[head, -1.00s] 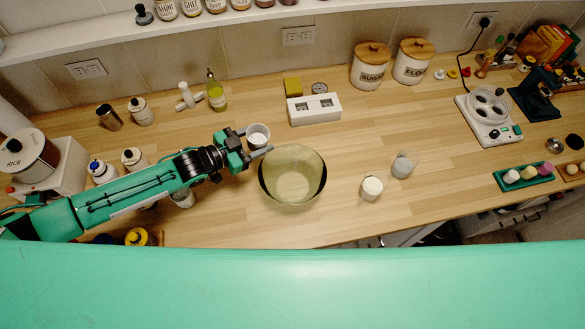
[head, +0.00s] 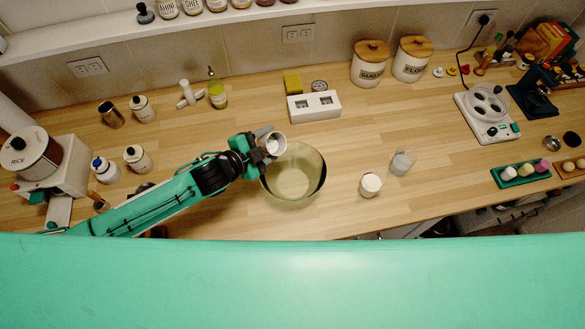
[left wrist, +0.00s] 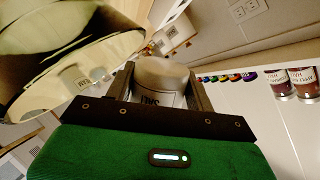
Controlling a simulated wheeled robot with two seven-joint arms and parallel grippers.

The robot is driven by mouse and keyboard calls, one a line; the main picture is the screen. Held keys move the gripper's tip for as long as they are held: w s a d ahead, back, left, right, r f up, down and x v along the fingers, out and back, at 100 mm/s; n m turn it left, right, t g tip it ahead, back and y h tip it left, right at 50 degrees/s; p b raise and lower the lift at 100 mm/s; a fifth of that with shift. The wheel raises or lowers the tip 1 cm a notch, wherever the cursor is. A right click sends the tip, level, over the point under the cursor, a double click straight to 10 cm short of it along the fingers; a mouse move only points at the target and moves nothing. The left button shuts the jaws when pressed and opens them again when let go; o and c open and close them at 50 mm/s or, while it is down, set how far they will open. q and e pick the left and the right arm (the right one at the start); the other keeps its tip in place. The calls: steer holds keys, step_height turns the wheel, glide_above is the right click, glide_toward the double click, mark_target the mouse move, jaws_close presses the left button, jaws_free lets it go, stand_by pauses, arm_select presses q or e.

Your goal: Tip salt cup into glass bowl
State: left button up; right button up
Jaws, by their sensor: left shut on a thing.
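The salt cup (head: 274,144) is a small white cup with a pale inside. My left gripper (head: 266,142) is shut on it and holds it tilted at the upper left rim of the glass bowl. The glass bowl (head: 308,189) is a see-through, yellowish bowl on the wooden counter. In the left wrist view the salt cup (left wrist: 160,80) sits between the two fingers with dark lettering on it, and the glass bowl (left wrist: 60,40) fills the upper left. I cannot tell whether any salt is in the bowl. My right gripper is not in view.
Two small cups, one cream (head: 370,184) and one grey (head: 401,163), stand right of the bowl. A white block (head: 314,107) with two openings and a yellow sponge (head: 292,83) stand behind it. The counter between bowl and cups is clear.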

arm_select(q)
steer(key=shift+f+m+b, duration=0.4)
steer(key=shift+r+y, duration=0.1)
steer(key=shift+y, duration=0.2)
steer(key=shift+r+m+t, duration=0.2)
steer(key=shift+m+t, duration=0.1)
steer(key=shift+m, duration=0.3)
